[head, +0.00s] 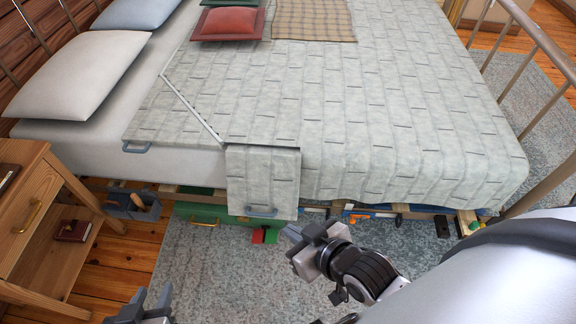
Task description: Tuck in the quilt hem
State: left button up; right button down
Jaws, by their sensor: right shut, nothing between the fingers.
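The pale grey-green quilt (380,110) with a brick pattern covers most of the bed. A narrow flap of its hem (262,175) hangs down the near side of the bed, with a grey handle (262,211) at its lower edge. Another grey handle (136,148) lies at the quilt's left corner on the white mattress (180,162). My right gripper (298,238) is shut and empty, just right of and below the hanging flap, apart from it. My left gripper (152,296) is low at the lower left, fingers apart and empty, away from the quilt; its lower part is cut off.
A wooden nightstand (30,200) stands at left. A green case (200,214), a red and green item (264,236) and several tools lie under the bed's near edge. A metal bed rail (540,45) is at right. Pillows (85,75) lie at the head end.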

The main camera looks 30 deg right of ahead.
aim_at(262, 182)
jog(key=z, duration=0.35)
jog(key=i, duration=0.4)
jog(key=u, duration=0.65)
jog(key=k, duration=1.25)
jog(key=z, duration=1.15)
jog(key=i, duration=0.7)
jog(key=z, duration=0.05)
